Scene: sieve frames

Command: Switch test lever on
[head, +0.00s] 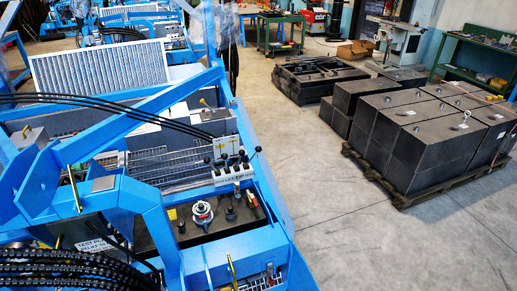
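Several black-knobbed levers (240,160) stand on a white valve block (233,176) on the blue machine frame (262,190). The block bears small dark lettering that I cannot read surely. A white label (95,245) at lower left begins with "TEST", and its rest is partly hidden. A thin yellow lever (75,190) stands above it by a blue beam. Another yellow lever (232,270) stands at the bottom. I cannot tell which lever is the test lever, or its on or off position. Neither of my grippers is in view.
Blue beams (150,100) and black hoses (70,262) cross the left side. A round gauge-like fitting (203,212) sits below the valve block. Dark blocks on a wooden pallet (408,199) stand at right. The grey floor (345,235) between is clear.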

